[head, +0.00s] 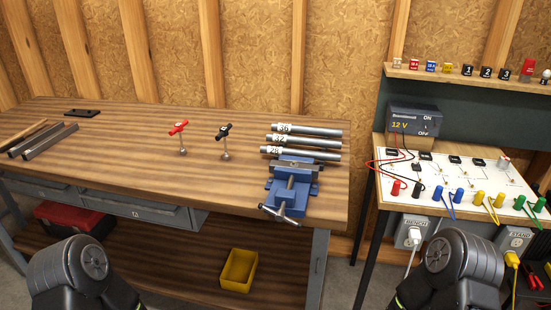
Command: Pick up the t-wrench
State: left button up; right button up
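Two T-handled tools stand upright on the wooden workbench (110,150) in the head view. One has a red handle (179,127) and a thin metal shaft. The other has a black handle (223,130) and a similar shaft, just to the right of the red one. I cannot tell from the picture which of them is meant by the t-wrench. Neither is touched by my arms. Parts of both my arms show at the bottom edge, but both grippers are out of view.
A blue vise (290,188) sits at the bench's front right, with labelled metal tubes (310,143) behind it. Bars (43,140) lie at the far left. A circuit board table (450,170) stands right. A yellow bin (239,270) is on the lower shelf. The bench middle is clear.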

aim_at(178, 126)
jog(key=j+z, duration=0.1)
jog(key=z, duration=0.3)
jog(key=j+z, duration=0.15)
jog(key=z, duration=0.25)
jog(key=j+z, duration=0.2)
jog(key=j, duration=0.2)
jog(key=k+j+z, duration=0.15)
jog(key=j, duration=0.25)
jog(key=j+z, duration=0.2)
jog(key=j, duration=0.2)
jog(key=k+j+z, duration=0.15)
jog(key=j, duration=0.2)
jog(key=k+j+z, duration=0.2)
jog(key=j, duration=0.15)
jog(key=k+j, duration=0.15)
jog(key=j, duration=0.25)
jog(key=k+j, duration=0.15)
jog(key=j, duration=0.2)
jog(key=k+j, duration=0.15)
jog(key=j, duration=0.25)
